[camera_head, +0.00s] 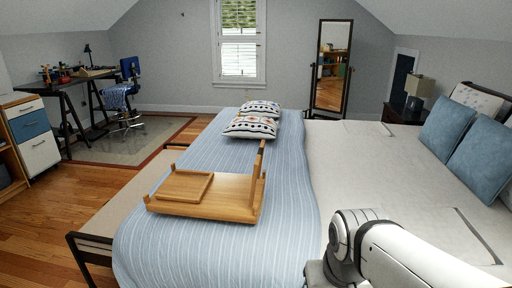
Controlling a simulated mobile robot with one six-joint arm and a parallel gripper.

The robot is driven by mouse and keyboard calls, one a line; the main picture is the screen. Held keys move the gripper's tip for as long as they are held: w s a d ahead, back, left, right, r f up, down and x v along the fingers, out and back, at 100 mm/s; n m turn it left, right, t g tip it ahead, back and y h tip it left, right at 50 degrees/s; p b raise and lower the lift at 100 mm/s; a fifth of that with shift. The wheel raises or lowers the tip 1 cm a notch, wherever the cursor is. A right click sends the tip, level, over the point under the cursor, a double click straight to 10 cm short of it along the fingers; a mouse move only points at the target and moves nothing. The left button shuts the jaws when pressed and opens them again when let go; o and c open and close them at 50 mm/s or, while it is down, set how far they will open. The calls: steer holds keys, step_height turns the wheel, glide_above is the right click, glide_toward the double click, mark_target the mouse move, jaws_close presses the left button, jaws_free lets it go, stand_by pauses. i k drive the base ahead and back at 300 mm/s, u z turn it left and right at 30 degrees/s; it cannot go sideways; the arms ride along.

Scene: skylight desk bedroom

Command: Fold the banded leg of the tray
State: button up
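The wooden tray (228,194) lies on the blue striped cover of the bed, seemingly with its underside up. At its right end the banded leg (257,171) stands up from the tray, seen nearly edge-on, with a darker band near its top. At the left end another leg frame (184,186) lies flat against the tray. My arm enters at the bottom right, to the right of the tray and apart from it. My gripper is not visible; the arm's end runs out of the bottom edge.
The blue striped cover (290,235) is clear around the tray. Patterned cushions (250,127) lie behind it. White bedding (365,165) and blue pillows (486,150) are to the right. A bench (112,208) runs along the bed's left side, with open wooden floor beyond.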

mark_target(257, 166)
steer(key=z, duration=0.05)
steer(key=i, duration=1)
steer(key=u, duration=0.05)
